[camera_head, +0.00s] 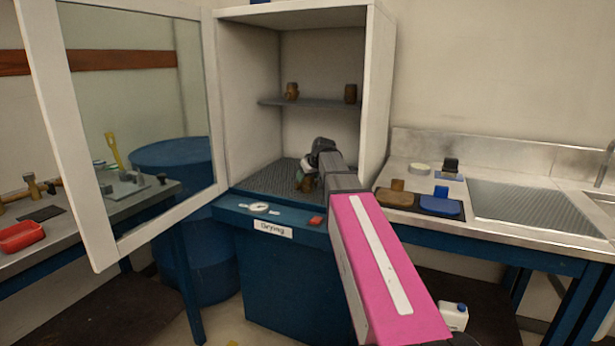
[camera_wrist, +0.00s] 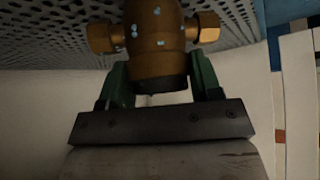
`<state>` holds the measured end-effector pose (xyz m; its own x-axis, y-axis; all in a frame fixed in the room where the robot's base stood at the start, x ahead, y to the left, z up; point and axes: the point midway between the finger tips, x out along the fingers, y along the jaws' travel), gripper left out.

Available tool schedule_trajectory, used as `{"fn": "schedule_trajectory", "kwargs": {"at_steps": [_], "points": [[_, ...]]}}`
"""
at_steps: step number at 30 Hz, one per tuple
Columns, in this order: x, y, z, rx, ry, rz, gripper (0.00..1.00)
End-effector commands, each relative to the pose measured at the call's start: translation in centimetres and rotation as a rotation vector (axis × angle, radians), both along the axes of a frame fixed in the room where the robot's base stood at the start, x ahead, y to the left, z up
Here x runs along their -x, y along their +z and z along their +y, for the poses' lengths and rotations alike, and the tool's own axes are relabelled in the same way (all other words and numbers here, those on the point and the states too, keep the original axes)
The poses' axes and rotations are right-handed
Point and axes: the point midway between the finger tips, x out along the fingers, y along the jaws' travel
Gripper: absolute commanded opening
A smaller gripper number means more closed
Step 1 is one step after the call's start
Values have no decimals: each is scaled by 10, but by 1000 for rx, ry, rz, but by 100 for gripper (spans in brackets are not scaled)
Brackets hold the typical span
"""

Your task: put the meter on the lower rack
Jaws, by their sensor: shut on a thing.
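The brass meter (camera_head: 307,184) is inside the open cabinet, just over the perforated lower rack (camera_head: 262,181). In the wrist view the meter (camera_wrist: 157,45) has a round body, a side fitting at each end and pale blue spots. My gripper (camera_head: 309,170) reaches in through the cabinet's front. In the wrist view its green fingers (camera_wrist: 157,82) are shut on the meter from both sides. The rack (camera_wrist: 45,35) lies close behind the meter there. I cannot tell whether the meter touches it. My gripper and arm hide part of the meter in the head view.
The upper shelf (camera_head: 318,103) carries two brown metal pieces, left (camera_head: 292,91) and right (camera_head: 350,93). The glass door (camera_head: 140,110) stands open to the left. The cabinet's right wall (camera_head: 377,95) is close to my arm. The rack's left part is clear.

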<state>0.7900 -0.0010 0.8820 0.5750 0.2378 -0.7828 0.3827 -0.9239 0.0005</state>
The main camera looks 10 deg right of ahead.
Motion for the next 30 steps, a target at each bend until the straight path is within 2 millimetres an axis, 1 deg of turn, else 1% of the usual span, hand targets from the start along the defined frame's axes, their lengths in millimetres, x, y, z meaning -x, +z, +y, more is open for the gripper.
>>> {"fn": "schedule_trajectory", "kwargs": {"at_steps": [4,5,6,7,16,18,20,23,30], "points": [[0,-2,0,0,0,-1,14],[0,-3,0,0,0,0,61],[0,-2,0,0,0,0,74],[0,-2,0,0,0,0,84],[0,-2,0,0,0,0,84],[0,1,0,0,0,0,84],[4,5,-1,-1,-1,0,84],[12,15,-5,0,-1,-1,84],[39,51,-15,0,-1,-1,84]]}}
